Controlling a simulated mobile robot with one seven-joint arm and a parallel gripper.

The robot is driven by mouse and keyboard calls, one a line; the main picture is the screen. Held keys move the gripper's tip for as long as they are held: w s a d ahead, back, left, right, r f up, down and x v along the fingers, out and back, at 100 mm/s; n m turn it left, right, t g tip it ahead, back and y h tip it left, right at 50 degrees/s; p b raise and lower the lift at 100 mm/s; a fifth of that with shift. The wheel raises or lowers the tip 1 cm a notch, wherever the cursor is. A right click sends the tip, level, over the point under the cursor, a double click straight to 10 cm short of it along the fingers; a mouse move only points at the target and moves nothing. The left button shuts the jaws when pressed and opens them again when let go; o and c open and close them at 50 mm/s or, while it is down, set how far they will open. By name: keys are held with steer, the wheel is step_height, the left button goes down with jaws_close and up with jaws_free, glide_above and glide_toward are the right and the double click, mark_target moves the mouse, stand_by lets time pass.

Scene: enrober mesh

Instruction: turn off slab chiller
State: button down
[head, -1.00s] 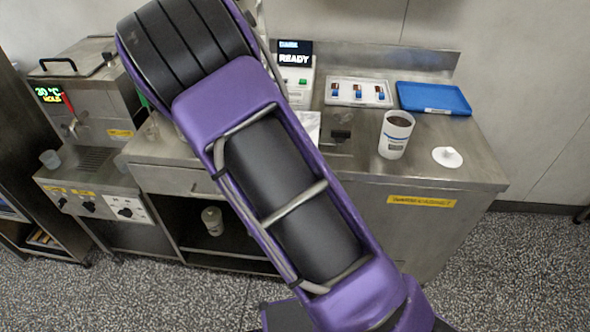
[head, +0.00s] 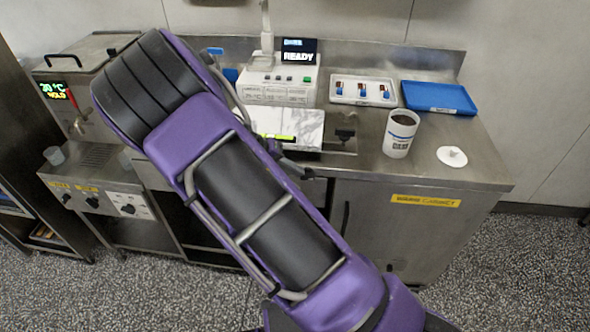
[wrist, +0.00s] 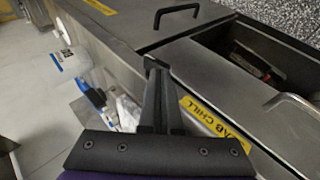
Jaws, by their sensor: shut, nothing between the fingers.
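In the wrist view a yellow label (wrist: 205,117), partly covered, reads "AB CHILL" on a steel front panel, which appears to be the slab chiller's. My gripper (wrist: 156,64) is shut and empty in front of this panel, its fingertips close to the panel's edge; I cannot tell if they touch. In the head view my purple arm crosses the middle and hides the counter front where this label would show. A pale marble slab (head: 300,126) lies on the counter beside my arm. No switch of the chiller can be made out.
The warm cabinet label (head: 425,201) is on the right door. A cup (head: 400,135), blue tray (head: 437,97) and white lid (head: 452,156) stand on the counter. A black handle (wrist: 176,12) juts out near my gripper. A tempering machine (head: 85,70) stands left.

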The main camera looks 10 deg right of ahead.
steer(key=shift+f+h, duration=0.1)
steer(key=shift+h, duration=0.2)
steer(key=shift+a+f, duration=0.15)
steer(key=shift+a, duration=0.05)
stand_by(0.8)
steer(key=shift+d+b, duration=0.1)
steer(key=shift+b, duration=0.2)
stand_by(1.0)
